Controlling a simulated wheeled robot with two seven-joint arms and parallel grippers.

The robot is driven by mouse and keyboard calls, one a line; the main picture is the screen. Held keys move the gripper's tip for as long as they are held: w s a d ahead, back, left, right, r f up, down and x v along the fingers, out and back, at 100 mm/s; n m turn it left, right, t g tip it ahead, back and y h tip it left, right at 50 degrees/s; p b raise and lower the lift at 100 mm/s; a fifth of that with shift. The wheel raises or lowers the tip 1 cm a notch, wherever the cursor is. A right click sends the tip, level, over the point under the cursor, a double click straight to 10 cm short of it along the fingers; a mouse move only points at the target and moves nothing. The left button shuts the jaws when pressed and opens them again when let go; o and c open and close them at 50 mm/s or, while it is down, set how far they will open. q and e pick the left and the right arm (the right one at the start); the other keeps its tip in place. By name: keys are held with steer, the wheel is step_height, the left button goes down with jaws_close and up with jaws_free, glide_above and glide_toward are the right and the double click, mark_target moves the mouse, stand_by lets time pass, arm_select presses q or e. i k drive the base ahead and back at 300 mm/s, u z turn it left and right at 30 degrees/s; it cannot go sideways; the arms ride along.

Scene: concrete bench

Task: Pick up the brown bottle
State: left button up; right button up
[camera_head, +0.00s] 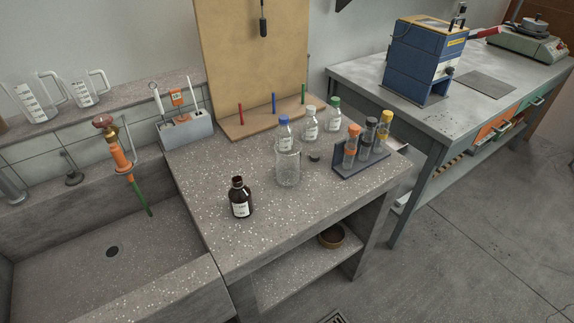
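The brown bottle (241,198) stands upright near the front left of the concrete bench (278,234). It is dark brown with a white label, and its neck has a dark reddish top. Nothing touches it, and a clear glass beaker (287,168) stands behind it to the right. Neither of my grippers shows in the head view.
Behind the beaker stand clear bottles with blue (285,130), white (311,122) and green (333,116) caps. A rack (360,168) of capped tubes stands at the right. A sink (112,252) with an orange tap (120,158) lies left. The bench front around the bottle is clear.

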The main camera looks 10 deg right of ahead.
mark_target(239, 195)
steer(key=z, duration=0.5)
steer(key=k, duration=1.2)
steer(key=u, duration=0.65)
steer(key=i, duration=1.5)
steer(key=z, duration=0.2)
